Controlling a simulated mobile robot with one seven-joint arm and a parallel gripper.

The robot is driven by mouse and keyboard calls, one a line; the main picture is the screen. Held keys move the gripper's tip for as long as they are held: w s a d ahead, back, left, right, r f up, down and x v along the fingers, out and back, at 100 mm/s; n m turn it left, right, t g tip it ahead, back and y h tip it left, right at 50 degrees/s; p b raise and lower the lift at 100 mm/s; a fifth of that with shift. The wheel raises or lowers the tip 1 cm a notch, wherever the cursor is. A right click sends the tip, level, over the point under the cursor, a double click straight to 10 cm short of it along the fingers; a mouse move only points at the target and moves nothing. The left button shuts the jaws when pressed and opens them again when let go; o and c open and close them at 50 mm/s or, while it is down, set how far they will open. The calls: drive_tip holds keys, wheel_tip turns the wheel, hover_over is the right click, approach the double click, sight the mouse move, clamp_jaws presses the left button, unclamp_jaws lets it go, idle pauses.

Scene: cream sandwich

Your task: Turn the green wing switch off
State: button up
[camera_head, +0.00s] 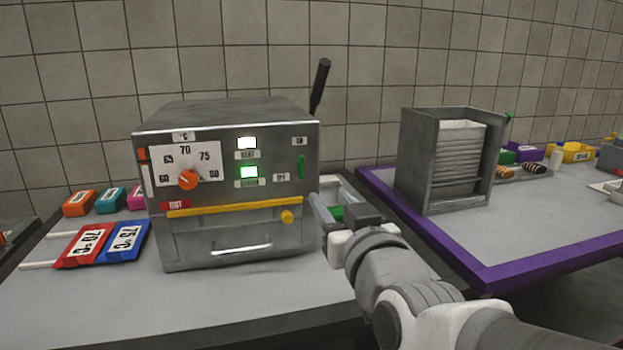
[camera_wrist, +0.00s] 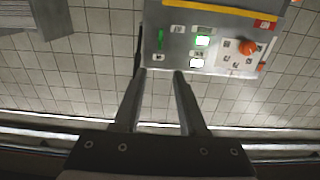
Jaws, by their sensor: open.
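The green wing switch (camera_head: 301,165) is on the right side of the metal machine's front panel (camera_head: 225,240). It stands upright, in line with the "ON" label (camera_head: 299,141) above it; a label that seems to read "OFF" (camera_head: 281,177) is at its lower left. My gripper (camera_head: 319,208) is near the machine's lower right front corner, below and right of the switch. In the wrist view, which looks upside down, the switch (camera_wrist: 160,38) shows just beyond the fingertips, between their lines. My gripper (camera_wrist: 160,73) is open and empty, apart from the switch.
A yellow bar (camera_head: 230,207) and a silver handle (camera_head: 241,248) cross the machine front below. An orange dial (camera_head: 188,180) sits left of two lit indicators. A black lever (camera_head: 320,84) rises behind. A metal rack (camera_head: 450,160) stands right on a purple-edged table (camera_head: 510,270).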

drive_tip(key=w+p, duration=0.1)
drive_tip(key=p, duration=0.1)
approach(303, 163)
drive_tip(key=x, duration=0.9)
drive_tip(key=shift+p, duration=0.4)
drive_tip(key=shift+c, duration=0.2)
clamp_jaws()
